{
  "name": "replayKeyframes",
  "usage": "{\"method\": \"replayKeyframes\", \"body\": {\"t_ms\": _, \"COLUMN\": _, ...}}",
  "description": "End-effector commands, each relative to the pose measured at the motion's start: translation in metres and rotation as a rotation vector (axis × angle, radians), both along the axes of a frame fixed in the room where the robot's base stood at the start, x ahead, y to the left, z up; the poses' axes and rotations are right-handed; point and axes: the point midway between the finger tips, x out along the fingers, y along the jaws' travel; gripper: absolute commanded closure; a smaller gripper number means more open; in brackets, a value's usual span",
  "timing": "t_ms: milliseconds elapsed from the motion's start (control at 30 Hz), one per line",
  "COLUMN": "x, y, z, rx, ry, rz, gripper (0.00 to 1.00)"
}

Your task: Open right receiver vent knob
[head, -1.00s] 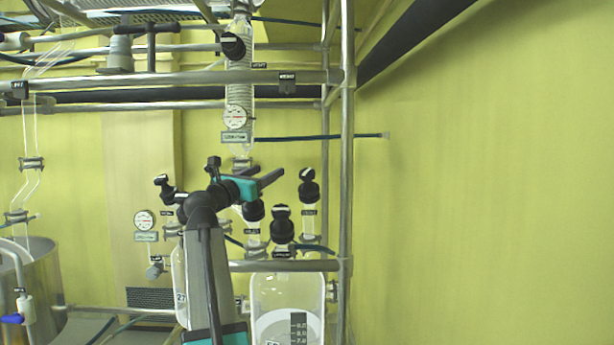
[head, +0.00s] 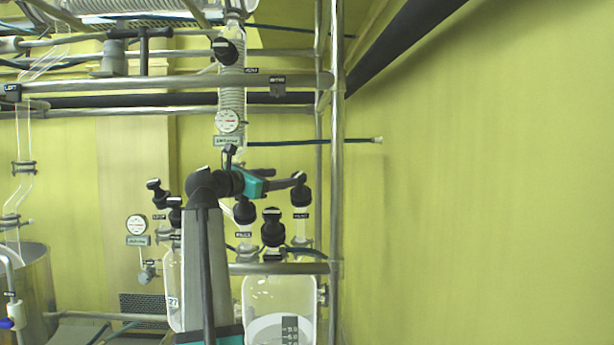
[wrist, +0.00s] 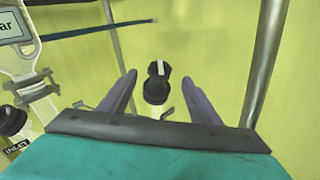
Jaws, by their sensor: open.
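A black vent knob (head: 301,195) with a white marker line stands on a glass neck at the right above the right receiver (head: 270,292), a clear glass vessel. The small label below the knob is too blurred to read for certain. In the wrist view the knob (wrist: 155,86) lies between my two fingers, its white line pointing roughly up the picture. My gripper (head: 297,179) is open, its fingertips close to the top of the knob in the head view. I cannot tell whether they touch it. The head view partly hides the fingers' gap.
The inlet knob (head: 244,212) and another black knob (head: 273,228) stand just left of the vent knob. A vertical metal post (head: 336,200) rises close on the right. A horizontal rail (head: 280,268) runs below, and a gauge (head: 228,121) hangs above. The yellow wall's right side is clear.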

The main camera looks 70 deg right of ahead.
Motion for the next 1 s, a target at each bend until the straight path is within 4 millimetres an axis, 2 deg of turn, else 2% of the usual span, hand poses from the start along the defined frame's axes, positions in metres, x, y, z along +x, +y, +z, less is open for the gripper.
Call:
{"method": "replayKeyframes", "body": {"t_ms": 800, "x": -0.038, "y": -0.104, "z": 0.002, "rx": 0.001, "ry": 0.001, "rz": -0.004, "gripper": 0.43}}
{"method": "replayKeyframes", "body": {"t_ms": 1000, "x": -0.043, "y": -0.119, "z": 0.001, "rx": 0.0, "ry": 0.0, "rz": -0.002, "gripper": 0.43}}
